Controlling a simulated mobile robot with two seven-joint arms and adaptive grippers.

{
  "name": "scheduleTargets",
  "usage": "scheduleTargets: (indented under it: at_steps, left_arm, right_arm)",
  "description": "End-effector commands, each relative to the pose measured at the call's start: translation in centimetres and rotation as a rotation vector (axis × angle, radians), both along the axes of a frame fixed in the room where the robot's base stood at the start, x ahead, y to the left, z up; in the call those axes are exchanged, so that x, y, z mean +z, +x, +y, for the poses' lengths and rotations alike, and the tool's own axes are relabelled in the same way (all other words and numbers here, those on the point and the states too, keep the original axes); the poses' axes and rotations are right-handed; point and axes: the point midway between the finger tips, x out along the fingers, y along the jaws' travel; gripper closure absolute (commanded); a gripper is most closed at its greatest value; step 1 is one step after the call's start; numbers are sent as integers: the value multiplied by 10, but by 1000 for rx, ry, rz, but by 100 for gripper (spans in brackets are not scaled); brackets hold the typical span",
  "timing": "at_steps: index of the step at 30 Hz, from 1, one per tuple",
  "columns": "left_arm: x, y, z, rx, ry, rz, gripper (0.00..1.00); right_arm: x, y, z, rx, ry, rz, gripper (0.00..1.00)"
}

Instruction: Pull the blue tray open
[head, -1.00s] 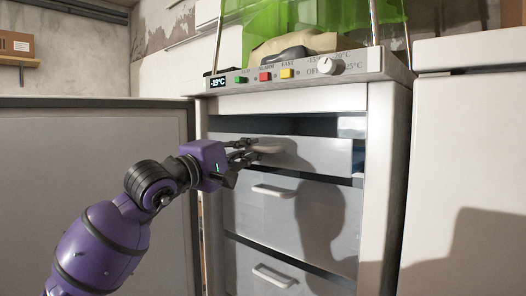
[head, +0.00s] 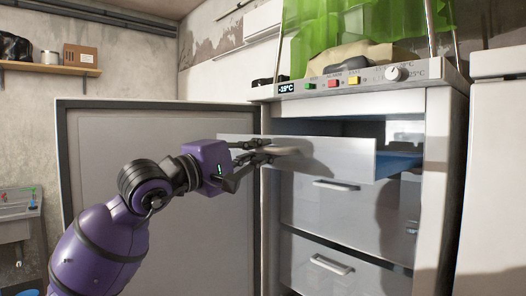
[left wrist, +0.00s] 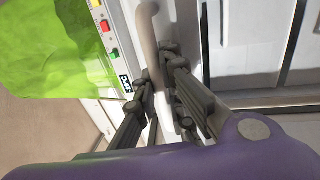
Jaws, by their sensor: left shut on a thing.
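The blue tray is the top drawer of an upright freezer. Its pale grey front (head: 340,160) stands out from the cabinet, and its blue side (head: 398,163) shows behind the front at the right. My left gripper (head: 266,150) is shut on the tray's handle (head: 288,151), in front of the drawer. In the left wrist view the fingers (left wrist: 160,82) close around the pale bar handle (left wrist: 149,35). The inside of the tray is mostly hidden by its front. My right gripper is out of view.
Two closed drawers, an upper one (head: 325,203) and a lower one (head: 320,262), sit below the tray. The freezer door (head: 160,130) stands wide open at the left, behind my arm. A control panel (head: 370,78) runs above. A white cabinet (head: 497,170) stands at the right.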

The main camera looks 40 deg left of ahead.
Motion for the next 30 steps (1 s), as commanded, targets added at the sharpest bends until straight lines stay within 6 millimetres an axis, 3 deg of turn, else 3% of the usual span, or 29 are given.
scheduleTargets:
  at_steps: [13, 14, 18, 30]
  left_arm:
    - [1, -2, 1, 1, 0, -2, 100]
    - [1, -2, 1, 1, 0, -2, 89]
    - [1, -2, 1, 1, 0, -2, 71]
    - [-1, -8, 1, 1, 0, -2, 70]
  right_arm:
    - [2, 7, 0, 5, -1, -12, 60]
    - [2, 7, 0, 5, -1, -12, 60]
    - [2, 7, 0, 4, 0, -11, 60]
    - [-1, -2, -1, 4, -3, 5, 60]
